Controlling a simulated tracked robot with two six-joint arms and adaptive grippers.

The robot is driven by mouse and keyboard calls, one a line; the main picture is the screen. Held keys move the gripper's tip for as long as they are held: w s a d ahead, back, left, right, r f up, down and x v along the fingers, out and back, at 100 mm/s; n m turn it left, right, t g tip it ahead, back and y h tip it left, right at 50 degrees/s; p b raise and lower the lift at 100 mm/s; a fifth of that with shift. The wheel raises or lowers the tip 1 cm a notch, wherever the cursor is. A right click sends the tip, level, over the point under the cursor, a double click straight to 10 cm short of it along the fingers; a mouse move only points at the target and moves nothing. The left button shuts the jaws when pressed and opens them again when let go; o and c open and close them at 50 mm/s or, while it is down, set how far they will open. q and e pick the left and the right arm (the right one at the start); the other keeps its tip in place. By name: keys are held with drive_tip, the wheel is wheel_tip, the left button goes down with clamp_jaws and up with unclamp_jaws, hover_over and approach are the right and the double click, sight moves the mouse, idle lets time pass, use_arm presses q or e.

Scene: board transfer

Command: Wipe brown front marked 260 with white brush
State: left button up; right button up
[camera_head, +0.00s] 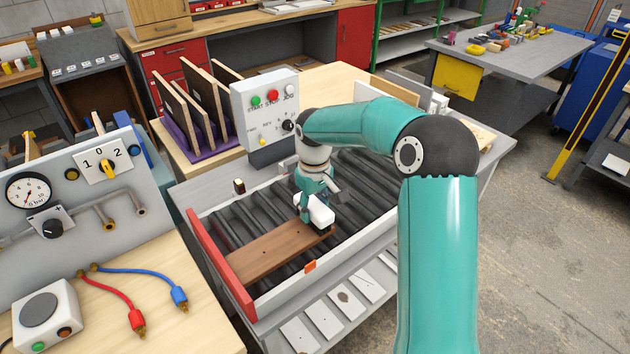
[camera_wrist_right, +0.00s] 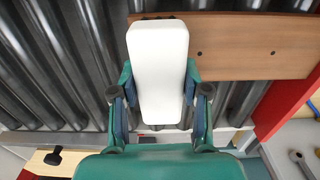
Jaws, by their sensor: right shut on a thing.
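The brown front (camera_head: 265,257) lies flat on the roller conveyor, its left end near the red end stop. In the right wrist view the brown front (camera_wrist_right: 250,47) shows two dark holes. The marking 260 cannot be read here. My right gripper (camera_head: 314,203) is shut on the white brush (camera_head: 321,216), at the right end of the front. In the right wrist view the brush (camera_wrist_right: 158,55) is a white block between the fingers of my right gripper (camera_wrist_right: 160,100), overlapping the front. Its underside is hidden, so contact cannot be told. My left gripper is not in view.
A red end stop (camera_head: 218,262) closes the conveyor's left end. A control box (camera_head: 265,108) with buttons stands behind the rollers (camera_head: 350,185). A gauge panel (camera_head: 70,195) and red and blue hoses are at left. Bare rollers lie behind the front.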

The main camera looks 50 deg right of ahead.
wheel_tip(320, 180, up, 3)
drive_tip(key=shift+r+p, duration=0.2)
drive_tip(key=shift+p, duration=0.8)
wheel_tip(320, 180, up, 2)
drive_tip(key=shift+r+p, duration=0.1)
drive_tip(key=shift+p, duration=0.8)
drive_tip(key=shift+r+p, duration=0.45)
drive_tip(key=shift+r, duration=0.75)
